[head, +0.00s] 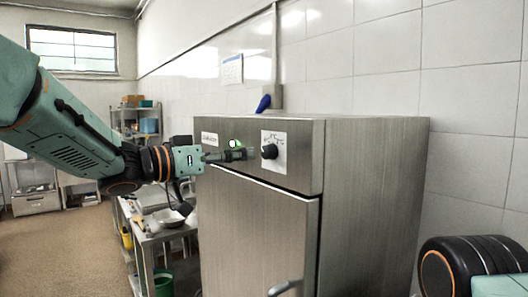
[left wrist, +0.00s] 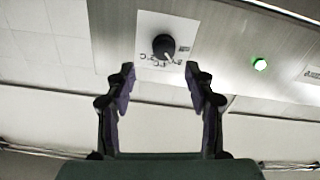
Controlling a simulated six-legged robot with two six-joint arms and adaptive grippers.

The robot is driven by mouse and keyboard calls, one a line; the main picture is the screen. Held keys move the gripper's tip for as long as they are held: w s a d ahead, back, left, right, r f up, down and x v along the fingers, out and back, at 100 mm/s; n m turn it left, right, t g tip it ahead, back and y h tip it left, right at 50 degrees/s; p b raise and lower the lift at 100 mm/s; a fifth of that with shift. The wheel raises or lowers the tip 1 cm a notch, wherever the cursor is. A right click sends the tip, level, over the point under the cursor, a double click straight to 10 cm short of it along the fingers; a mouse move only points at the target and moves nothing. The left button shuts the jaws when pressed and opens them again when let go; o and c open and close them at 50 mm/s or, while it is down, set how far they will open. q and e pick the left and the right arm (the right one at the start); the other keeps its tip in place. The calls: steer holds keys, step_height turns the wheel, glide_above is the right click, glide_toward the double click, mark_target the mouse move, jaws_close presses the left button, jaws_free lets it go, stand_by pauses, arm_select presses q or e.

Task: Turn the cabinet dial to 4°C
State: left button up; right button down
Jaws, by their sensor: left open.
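The cabinet (head: 372,200) is brushed steel and stands against the tiled wall in the head view. Its black dial (head: 269,152) sits on a white marked plate on the front panel. In the left wrist view the dial (left wrist: 163,46) shows round with a pale pointer line; the marks around it are too small to read for certain. My left gripper (head: 244,155) is in front of the panel, just left of the dial. In the left wrist view its open fingers (left wrist: 160,76) frame the space below the dial, apart from it and empty. My right gripper is not in view.
A green light (head: 235,143) glows on the panel left of the dial. The cabinet door handle (head: 286,287) sticks out below. A blue object (head: 263,103) lies on the cabinet top. A steel table (head: 150,237) with bowls stands left of the cabinet. Floor at far left is clear.

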mark_target(264, 153)
arm_select(q)
steer(key=x, duration=0.3)
steer(key=p+x, duration=0.1)
steer(key=x, duration=0.1)
steer(key=shift+w+d+f, duration=0.1)
steer(key=shift+w+d, duration=0.05)
steer(key=shift+w, duration=0.4)
steer(key=shift+s+d, duration=0.1)
steer(key=shift+d, duration=0.4)
steer(key=shift+a, duration=0.25)
steer(key=shift+w+a+f, duration=0.1)
steer(key=shift+w+a, duration=0.1)
steer(key=shift+w, duration=0.2)
steer(key=shift+c, duration=1.1)
steer(key=shift+s+d, duration=0.25)
steer(key=shift+d, duration=0.05)
steer(key=c, duration=0.5)
steer(key=shift+w+a, duration=0.15)
steer(key=c, duration=0.4)
jaws_close()
